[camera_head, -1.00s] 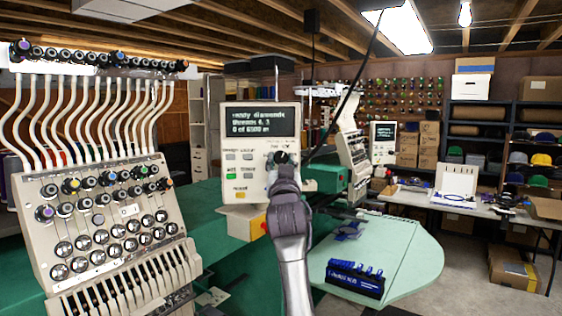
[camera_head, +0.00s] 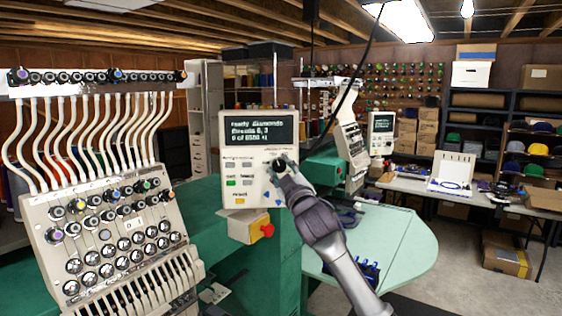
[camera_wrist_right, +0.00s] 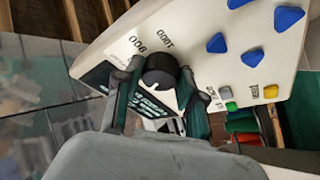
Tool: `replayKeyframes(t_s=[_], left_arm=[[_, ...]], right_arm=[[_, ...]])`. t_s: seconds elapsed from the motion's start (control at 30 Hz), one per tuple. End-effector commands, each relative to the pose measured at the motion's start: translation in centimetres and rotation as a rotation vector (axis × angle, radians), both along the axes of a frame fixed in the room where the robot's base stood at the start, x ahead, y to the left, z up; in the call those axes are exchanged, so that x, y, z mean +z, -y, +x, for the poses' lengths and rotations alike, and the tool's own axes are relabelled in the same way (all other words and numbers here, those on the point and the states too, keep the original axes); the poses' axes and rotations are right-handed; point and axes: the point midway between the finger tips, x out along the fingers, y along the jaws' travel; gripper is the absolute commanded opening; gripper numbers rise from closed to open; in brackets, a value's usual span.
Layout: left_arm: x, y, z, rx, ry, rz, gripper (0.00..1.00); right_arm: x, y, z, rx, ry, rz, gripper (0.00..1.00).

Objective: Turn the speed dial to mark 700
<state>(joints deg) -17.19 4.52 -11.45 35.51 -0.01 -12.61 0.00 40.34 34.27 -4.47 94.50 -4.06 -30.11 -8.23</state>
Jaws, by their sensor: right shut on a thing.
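The control panel (camera_head: 232,150) is a pale box with a dark text screen (camera_head: 257,130) and small coloured buttons. The speed dial (camera_wrist_right: 160,70) is a round black knob in the right wrist view. The marks 900 and 1000 are printed beside it; I cannot see mark 700 or read a pointer. My right gripper (camera_head: 282,167) is at the panel's right side, with its fingers on both sides of the dial, shut on it. It also shows in the right wrist view (camera_wrist_right: 157,92). In the head view the gripper hides most of the dial. My left gripper is not in view.
A red stop button (camera_head: 267,230) on a yellow box sits below the panel. The multi-needle embroidery head (camera_head: 115,240) stands close at left. A pale green table (camera_head: 405,240) extends at right. A dark cable (camera_head: 350,90) hangs above my right arm.

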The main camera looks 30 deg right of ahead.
Motion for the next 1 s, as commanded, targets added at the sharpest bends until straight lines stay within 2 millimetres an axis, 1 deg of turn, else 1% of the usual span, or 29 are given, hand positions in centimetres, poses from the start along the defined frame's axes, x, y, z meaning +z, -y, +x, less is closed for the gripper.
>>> replayKeyframes(t_s=[0.03, 0.23, 0.77, 0.8, 0.93, 1.0], left_arm=[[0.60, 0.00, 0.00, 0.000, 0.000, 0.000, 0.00], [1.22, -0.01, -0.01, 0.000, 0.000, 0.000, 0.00], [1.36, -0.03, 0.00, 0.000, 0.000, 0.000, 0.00], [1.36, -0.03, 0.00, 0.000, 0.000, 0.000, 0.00], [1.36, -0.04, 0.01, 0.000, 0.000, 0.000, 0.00], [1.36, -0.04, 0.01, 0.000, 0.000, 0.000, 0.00]], right_arm=[[0.23, 0.01, 0.00, -0.001, -0.013, -0.023, 0.05], [0.09, -0.01, 0.00, 0.001, -0.039, -0.075, 0.05], [-0.06, -0.02, 0.00, 0.001, -0.050, -0.095, 0.05], [-0.05, -0.03, 0.00, 0.001, -0.050, -0.095, 0.43], [-0.04, -0.01, 0.00, 0.000, -0.049, -0.094, 0.64], [-0.02, 0.00, -0.01, 0.000, -0.049, -0.094, 0.65]])
